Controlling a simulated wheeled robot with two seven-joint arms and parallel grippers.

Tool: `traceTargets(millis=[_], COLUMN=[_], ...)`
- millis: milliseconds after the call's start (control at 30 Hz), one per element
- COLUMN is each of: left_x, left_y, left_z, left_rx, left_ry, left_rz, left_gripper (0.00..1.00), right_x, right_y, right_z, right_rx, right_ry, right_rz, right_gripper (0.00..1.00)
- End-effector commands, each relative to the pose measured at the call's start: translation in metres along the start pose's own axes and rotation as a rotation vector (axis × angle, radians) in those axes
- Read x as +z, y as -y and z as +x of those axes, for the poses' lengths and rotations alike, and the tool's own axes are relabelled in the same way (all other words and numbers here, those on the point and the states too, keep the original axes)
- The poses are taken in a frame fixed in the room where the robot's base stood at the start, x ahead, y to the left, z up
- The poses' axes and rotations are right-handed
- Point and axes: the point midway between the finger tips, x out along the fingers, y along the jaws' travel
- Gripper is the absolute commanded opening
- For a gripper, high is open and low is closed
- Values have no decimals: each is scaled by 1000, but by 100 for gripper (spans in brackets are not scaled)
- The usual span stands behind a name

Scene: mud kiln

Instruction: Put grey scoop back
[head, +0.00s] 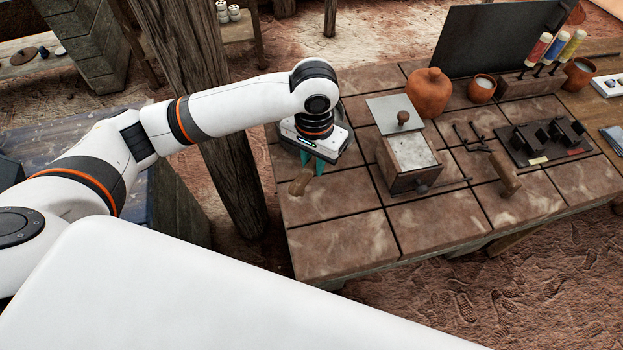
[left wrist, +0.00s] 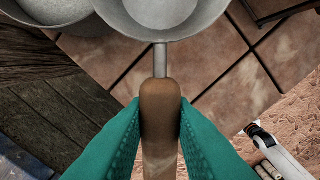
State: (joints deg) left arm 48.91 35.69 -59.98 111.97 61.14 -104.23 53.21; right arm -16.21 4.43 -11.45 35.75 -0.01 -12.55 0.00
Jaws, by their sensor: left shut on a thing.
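My left gripper (head: 312,165) is over the left end of the tiled table. Its teal fingers (left wrist: 160,130) are shut on the brown wooden handle of the grey scoop (left wrist: 160,95). The handle's end (head: 300,183) also shows below the gripper in the head view. The scoop's round grey metal bowl (left wrist: 162,18) is at the top of the left wrist view, cut off by the frame edge. The gripper and wrist hide the bowl in the head view. I cannot tell whether the scoop touches the table. My right gripper is not in view.
A second grey vessel (left wrist: 48,10) is beside the scoop's bowl. A wooden box (head: 408,160) with a grey top plate (head: 396,114) stands to the right. An orange jar (head: 429,92) and a dark rack (head: 545,140) are farther right. The front-left tiles (head: 340,242) are clear.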

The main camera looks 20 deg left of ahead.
Motion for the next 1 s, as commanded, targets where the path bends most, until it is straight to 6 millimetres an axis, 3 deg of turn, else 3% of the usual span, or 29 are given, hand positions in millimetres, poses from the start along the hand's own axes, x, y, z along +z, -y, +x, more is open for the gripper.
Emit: traceTargets(millis=[200, 333, 667, 1000], left_x=[1, 2, 2, 2], left_y=[1, 1, 1, 0], left_z=[42, 56, 93, 98], left_rx=[3, 2, 3, 2], left_ry=[4, 7, 5, 7], left_rz=[4, 4, 4, 4], left_gripper=[0, 0, 0, 0], right_x=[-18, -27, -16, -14], right_y=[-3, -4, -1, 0], right_z=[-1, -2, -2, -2], right_rx=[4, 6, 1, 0], right_ry=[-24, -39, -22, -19], right_rz=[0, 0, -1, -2], right_gripper=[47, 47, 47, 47])
